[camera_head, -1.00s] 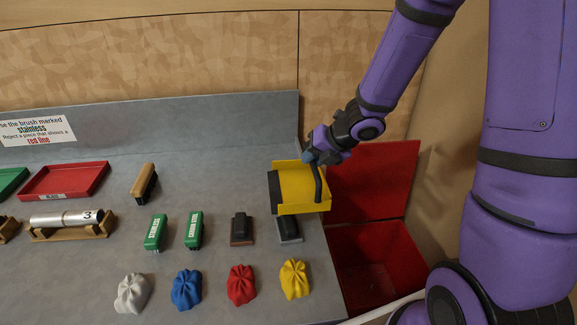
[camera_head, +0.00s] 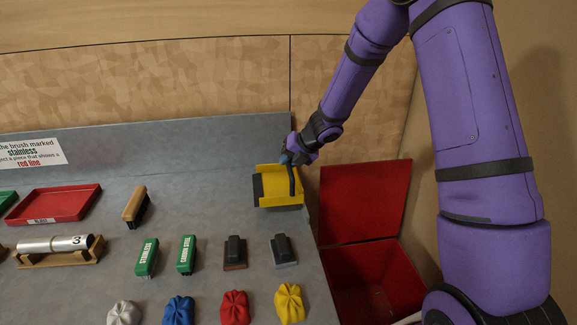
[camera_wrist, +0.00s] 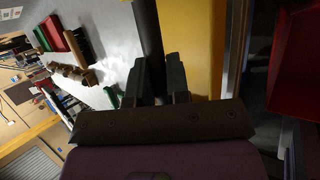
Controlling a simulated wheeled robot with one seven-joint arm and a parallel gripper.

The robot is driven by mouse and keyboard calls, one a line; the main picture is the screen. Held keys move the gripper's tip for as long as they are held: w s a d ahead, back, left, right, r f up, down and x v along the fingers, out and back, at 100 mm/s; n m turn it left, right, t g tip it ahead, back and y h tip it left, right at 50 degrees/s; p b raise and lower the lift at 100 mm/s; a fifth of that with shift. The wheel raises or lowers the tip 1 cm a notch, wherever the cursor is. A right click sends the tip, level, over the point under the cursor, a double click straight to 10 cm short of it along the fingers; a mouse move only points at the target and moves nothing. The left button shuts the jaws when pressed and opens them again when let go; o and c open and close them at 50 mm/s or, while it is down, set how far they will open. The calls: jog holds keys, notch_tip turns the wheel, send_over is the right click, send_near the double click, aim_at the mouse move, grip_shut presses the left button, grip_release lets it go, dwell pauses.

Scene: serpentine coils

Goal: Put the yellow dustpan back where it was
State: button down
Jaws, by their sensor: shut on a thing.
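The yellow dustpan (camera_head: 280,187) is at the back right of the grey bench, near its right edge, with its dark lip facing left and its black handle on the right. My gripper (camera_head: 290,157) is at the far end of the handle and shut on it. I cannot tell whether the pan touches the bench. In the wrist view the dustpan (camera_wrist: 190,45) fills the middle, beside the two dark fingers (camera_wrist: 158,80).
A red open bin (camera_head: 372,285) stands right of the bench. In front of the dustpan are two dark blocks (camera_head: 284,250), green brushes (camera_head: 187,254) and coloured cloths (camera_head: 289,302). A wooden brush (camera_head: 136,205) lies left. The bench between it and the dustpan is clear.

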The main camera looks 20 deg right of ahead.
aim_at(288, 184)
jog(key=shift+f, duration=0.9)
jog(key=shift+f, duration=0.6)
jog(key=c, duration=1.1)
grip_release()
